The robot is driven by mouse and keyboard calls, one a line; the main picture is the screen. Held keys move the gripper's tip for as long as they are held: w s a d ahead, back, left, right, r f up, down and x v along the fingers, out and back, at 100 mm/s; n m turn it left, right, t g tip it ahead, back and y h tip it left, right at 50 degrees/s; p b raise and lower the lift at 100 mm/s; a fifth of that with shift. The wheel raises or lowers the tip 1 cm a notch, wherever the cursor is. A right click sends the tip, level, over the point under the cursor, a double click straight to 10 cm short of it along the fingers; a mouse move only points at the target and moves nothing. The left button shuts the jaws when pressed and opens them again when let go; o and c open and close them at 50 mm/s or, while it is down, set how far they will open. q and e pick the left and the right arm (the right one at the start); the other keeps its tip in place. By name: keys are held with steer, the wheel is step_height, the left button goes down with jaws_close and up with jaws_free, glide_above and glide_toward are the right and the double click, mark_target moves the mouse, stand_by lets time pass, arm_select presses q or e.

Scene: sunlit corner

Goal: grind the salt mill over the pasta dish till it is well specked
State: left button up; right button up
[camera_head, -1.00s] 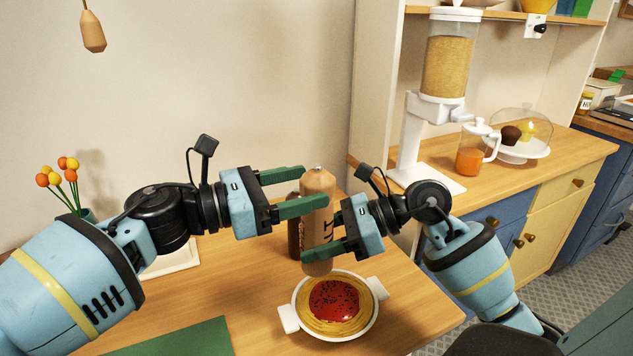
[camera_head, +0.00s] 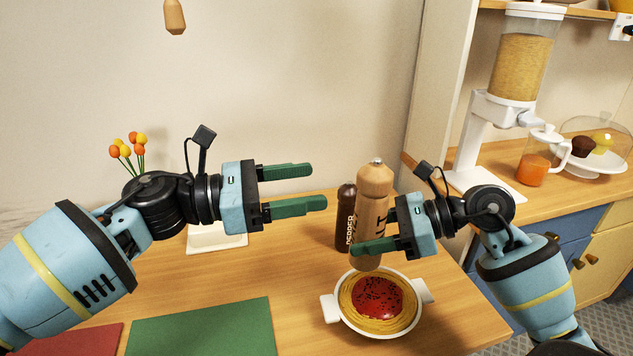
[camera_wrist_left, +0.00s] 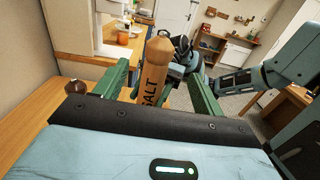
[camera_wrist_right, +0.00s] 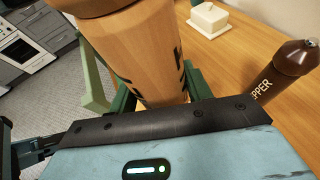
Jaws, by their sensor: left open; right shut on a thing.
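The tall light-wood salt mill (camera_head: 373,195) stands upright in my right gripper (camera_head: 368,238), which is shut on its lower body. Its bottom end is over the back rim of the white pasta dish (camera_head: 329,308). Dark specks show on the red sauce (camera_head: 377,297) in the dish. My left gripper (camera_head: 318,187) is open and empty, to the left of the mill and apart from it. The left wrist view shows the mill (camera_wrist_left: 157,75) with its SALT lettering, beyond the open fingers. In the right wrist view the mill's body (camera_wrist_right: 145,50) fills the jaws.
A dark pepper mill (camera_head: 345,217) stands just left of the salt mill. A white butter dish (camera_head: 216,240) is behind my left arm. A green mat (camera_head: 205,328) and a red mat (camera_head: 70,338) lie at the front left. A cereal dispenser (camera_head: 519,70) stands on the right counter.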

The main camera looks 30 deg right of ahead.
arm_select(q)
steer(key=n+t, duration=0.6)
steer(key=t, duration=0.3)
glide_toward(364, 183)
steer(key=shift+d, duration=0.3)
steer(key=shift+w+d, duration=0.1)
steer(key=x, duration=1.2)
steer(key=shift+c, duration=0.2)
steer(key=c, duration=1)
